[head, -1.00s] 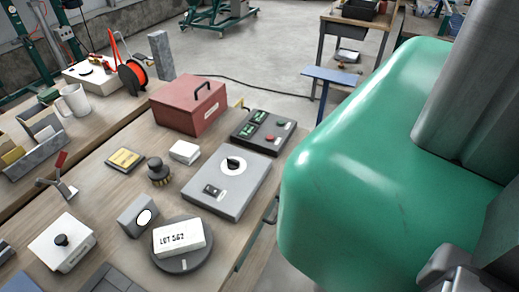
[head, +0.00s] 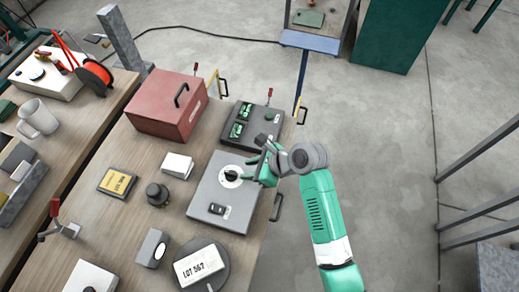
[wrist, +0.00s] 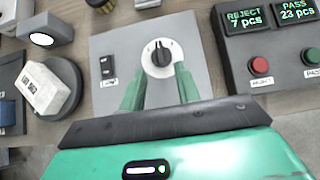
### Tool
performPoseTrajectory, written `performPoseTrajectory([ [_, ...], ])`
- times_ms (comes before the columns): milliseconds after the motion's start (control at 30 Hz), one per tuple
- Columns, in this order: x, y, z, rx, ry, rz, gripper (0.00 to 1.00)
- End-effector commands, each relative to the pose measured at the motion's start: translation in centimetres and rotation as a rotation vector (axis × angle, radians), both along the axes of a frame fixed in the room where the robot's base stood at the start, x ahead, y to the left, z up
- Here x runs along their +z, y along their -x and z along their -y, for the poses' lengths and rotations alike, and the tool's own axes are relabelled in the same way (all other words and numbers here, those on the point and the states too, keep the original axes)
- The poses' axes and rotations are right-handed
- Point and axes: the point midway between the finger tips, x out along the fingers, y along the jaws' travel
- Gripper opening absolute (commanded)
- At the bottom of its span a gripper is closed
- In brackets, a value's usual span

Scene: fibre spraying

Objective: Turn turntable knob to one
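A grey control box (head: 226,205) on the bench carries a black knob (head: 231,175) on a round white dial and a black rocker switch (head: 217,209). In the wrist view the knob (wrist: 160,53) has its white pointer mark toward the top of the picture. My gripper (wrist: 159,72) is open, its two green fingers apart, with the knob just beyond and between the tips. I cannot tell if they touch it. In the head view my gripper (head: 252,172) is beside the dial. The round dark turntable (head: 216,252) bears a white box marked LOT 562 (head: 198,264).
A black counter panel (head: 251,126) with red and green buttons stands behind the control box. A red toolbox (head: 168,104), a white block (head: 177,165), a dark round-handled brush (head: 157,195) and a grey sensor block (head: 152,248) stand nearby. Open floor lies to the right.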

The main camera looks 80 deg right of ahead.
Motion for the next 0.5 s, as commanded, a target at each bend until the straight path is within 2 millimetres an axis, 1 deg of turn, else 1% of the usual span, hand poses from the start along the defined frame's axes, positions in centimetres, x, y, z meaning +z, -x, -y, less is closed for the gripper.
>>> performPoseTrajectory([
  [67, -0.2, 0.2, -0.1, -0.009, -0.016, 0.001, 0.33],
  [167, -0.6, -0.1, 0.0, -0.008, -0.015, 0.001, 0.33],
  [500, -4.8, -4.3, 0.7, -0.007, -0.011, 0.001, 0.33],
])
